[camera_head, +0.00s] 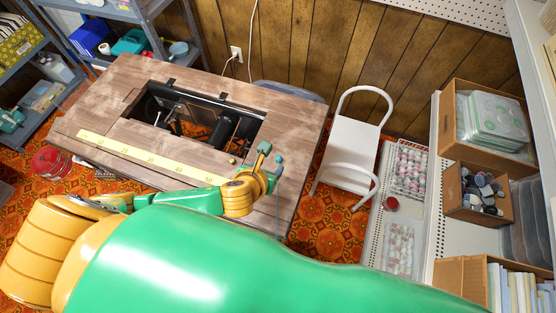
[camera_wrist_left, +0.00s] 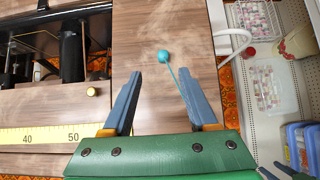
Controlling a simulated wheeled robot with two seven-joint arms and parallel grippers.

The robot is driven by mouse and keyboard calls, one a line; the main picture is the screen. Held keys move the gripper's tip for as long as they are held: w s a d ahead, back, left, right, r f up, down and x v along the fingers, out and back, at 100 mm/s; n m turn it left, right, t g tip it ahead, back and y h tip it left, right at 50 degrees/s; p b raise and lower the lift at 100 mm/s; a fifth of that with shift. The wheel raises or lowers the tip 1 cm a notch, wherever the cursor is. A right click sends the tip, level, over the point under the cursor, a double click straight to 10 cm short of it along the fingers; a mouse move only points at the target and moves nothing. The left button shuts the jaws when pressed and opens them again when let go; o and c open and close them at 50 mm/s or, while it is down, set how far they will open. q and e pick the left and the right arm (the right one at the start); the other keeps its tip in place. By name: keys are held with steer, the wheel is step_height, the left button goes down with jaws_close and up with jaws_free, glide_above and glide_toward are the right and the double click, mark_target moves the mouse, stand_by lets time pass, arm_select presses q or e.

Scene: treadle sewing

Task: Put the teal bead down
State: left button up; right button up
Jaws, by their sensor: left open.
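The teal bead (camera_head: 279,158) is near the right edge of the wooden sewing table (camera_head: 290,105), and a thin teal cord trails from it. In the left wrist view the bead (camera_wrist_left: 163,57) shows against the wood just beyond my fingertips, with the cord running back past the right finger. Whether it touches the wood is hard to tell. My left gripper (camera_wrist_left: 160,77) is open, with nothing between its fingers; in the head view it (camera_head: 270,158) is over the table's right part.
The table has an open well (camera_head: 190,118) with dark machinery. A white chair (camera_head: 350,150) stands right of the table, and a shelf with boxes (camera_head: 478,190) is farther right.

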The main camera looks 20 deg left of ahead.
mark_target(279, 158)
arm_select(q)
steer(key=x, duration=0.4)
steer(key=b+x, duration=0.1)
steer(key=x, duration=0.1)
steer(key=shift+w+d+r, duration=0.1)
steer(key=shift+w+d, duration=0.2)
steer(key=shift+w, duration=0.25)
steer(key=shift+r, duration=0.1)
jaws_close()
